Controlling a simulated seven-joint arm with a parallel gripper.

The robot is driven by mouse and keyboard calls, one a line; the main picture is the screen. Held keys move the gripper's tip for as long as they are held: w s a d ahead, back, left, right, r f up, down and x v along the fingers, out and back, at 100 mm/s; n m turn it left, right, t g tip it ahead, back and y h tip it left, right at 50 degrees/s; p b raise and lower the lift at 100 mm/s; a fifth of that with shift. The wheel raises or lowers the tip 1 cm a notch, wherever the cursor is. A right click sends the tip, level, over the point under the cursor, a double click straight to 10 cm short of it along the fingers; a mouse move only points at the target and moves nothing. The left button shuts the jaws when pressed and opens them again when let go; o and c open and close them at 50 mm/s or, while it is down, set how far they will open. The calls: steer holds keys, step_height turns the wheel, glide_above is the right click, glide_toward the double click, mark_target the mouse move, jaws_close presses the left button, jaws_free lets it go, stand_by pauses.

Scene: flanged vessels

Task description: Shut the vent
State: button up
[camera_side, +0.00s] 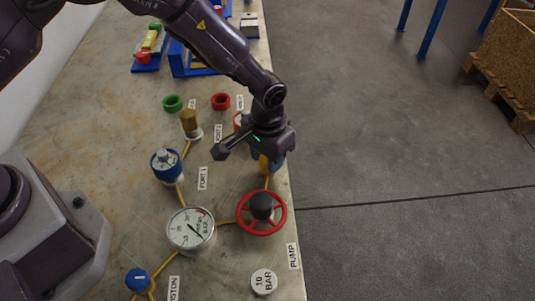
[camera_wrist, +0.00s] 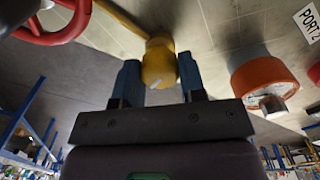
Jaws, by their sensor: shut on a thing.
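My gripper (camera_side: 270,158) points down at the right edge of the bench, above the red handwheel. In the wrist view, my gripper (camera_wrist: 158,72) has its two fingers on either side of a rounded yellow valve part (camera_wrist: 158,58) and is shut on it. In the side view, a little of the yellow valve part (camera_side: 264,165) shows under my wrist. The rest of it is hidden. No vent label is readable, so I cannot confirm by label that this is the vent.
A red handwheel (camera_side: 243,228) and a pressure gauge (camera_side: 190,229) stand in front. A blue-capped fitting (camera_side: 166,164) and brass fitting (camera_side: 190,123) stand left.

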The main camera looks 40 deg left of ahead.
steer(key=shift+r+n, duration=0.1)
steer(key=shift+n, duration=0.4)
steer(key=o, duration=0.9)
step_height(320, 180, up, 13)
steer(key=shift+f, duration=0.1)
